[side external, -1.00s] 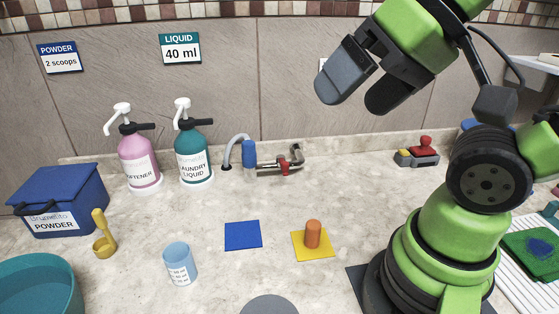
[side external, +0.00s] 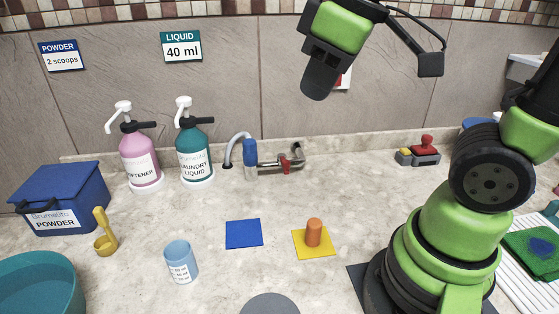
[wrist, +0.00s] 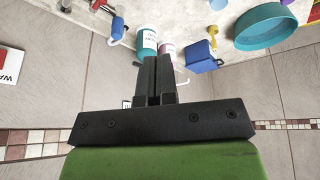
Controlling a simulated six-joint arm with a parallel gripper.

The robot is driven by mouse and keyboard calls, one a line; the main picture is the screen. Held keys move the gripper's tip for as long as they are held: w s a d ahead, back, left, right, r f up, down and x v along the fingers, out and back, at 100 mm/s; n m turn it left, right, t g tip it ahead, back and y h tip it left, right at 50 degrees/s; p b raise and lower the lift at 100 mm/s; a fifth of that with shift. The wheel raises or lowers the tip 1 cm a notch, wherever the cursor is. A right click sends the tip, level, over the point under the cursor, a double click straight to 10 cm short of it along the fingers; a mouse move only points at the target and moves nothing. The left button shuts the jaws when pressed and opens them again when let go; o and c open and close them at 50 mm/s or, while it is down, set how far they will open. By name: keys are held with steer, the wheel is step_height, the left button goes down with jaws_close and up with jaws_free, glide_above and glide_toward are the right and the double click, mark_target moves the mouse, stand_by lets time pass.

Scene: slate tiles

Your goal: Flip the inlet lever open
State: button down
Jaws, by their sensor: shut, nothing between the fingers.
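The inlet lever (side external: 285,163) is small and red, on a metal pipe (side external: 268,165) low at the back wall in the side view. Its exact angle is too small to tell. A blue fitting (side external: 250,152) with a grey hose joins the pipe's left end. My gripper (side external: 316,88) is shut and empty, fingers down, well above the lever and slightly to its right, touching nothing.
A teal liquid bottle (side external: 194,155) and a pink softener bottle (side external: 140,160) stand left of the pipe. A blue powder box (side external: 62,198), cup (side external: 180,262), and orange peg (side external: 314,232) on a yellow square are farther forward. Counter just before the pipe is clear.

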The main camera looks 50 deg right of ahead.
steer(key=w+d+f+n+g+h, duration=0.2)
steer(key=w+f+n+g+h, duration=0.2)
steer(key=w+f+n, duration=0.9)
steer(key=shift+w+d+n+g, duration=0.2)
steer(key=shift+n+g, duration=0.1)
steer(key=shift+n, duration=0.8)
steer(key=d+f, duration=0.7)
steer(key=f, duration=0.2)
steer(key=shift+d+f, duration=0.2)
steer(key=shift+f, duration=0.1)
